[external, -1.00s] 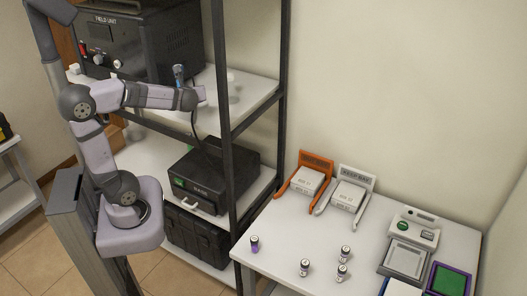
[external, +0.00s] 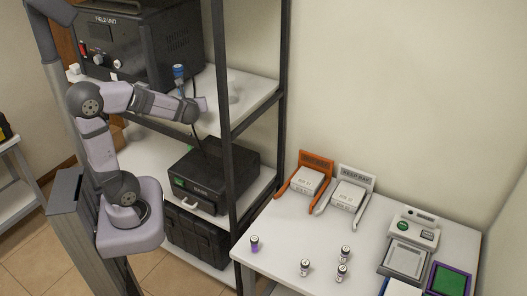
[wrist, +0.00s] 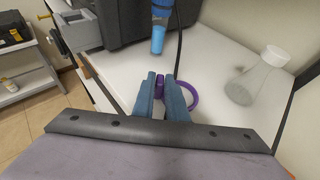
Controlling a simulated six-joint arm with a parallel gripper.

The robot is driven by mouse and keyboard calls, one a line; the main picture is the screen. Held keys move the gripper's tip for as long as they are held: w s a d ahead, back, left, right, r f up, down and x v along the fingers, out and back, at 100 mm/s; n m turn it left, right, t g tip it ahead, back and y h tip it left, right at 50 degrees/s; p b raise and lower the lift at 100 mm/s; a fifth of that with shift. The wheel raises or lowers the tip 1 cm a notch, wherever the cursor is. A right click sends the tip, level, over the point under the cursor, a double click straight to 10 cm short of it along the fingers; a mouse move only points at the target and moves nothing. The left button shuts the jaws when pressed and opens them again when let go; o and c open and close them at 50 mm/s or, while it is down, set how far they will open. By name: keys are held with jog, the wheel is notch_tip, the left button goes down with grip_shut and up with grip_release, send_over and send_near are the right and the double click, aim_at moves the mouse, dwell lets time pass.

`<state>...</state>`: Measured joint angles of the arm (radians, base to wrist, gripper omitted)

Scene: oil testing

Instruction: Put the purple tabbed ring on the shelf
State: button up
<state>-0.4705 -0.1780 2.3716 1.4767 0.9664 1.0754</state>
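The purple tabbed ring (wrist: 194,97) shows in the wrist view, just beyond and right of my fingertips. My gripper (wrist: 160,86) has its two blue fingers close together, with the ring's purple tab between their tips. The ring is seen over the white shelf (wrist: 215,118); whether it touches the surface I cannot tell. In the external view my gripper (external: 203,104) is at the front of the upper shelf (external: 256,88). The ring and fingers cannot be made out there.
A blue-capped tube (wrist: 159,30) stands ahead of my fingers, with a dark cable beside it. A clear flask (wrist: 257,76) stands to the right. The black field unit (external: 150,45) takes the shelf's left part. A dark rack post (external: 221,80) stands right of my gripper.

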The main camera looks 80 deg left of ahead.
jog(key=shift+o, duration=1.2)
jog(key=shift+r, duration=0.15)
jog(key=shift+r, duration=0.1)
jog(key=p+v, duration=0.3)
jog(key=v, duration=0.9)
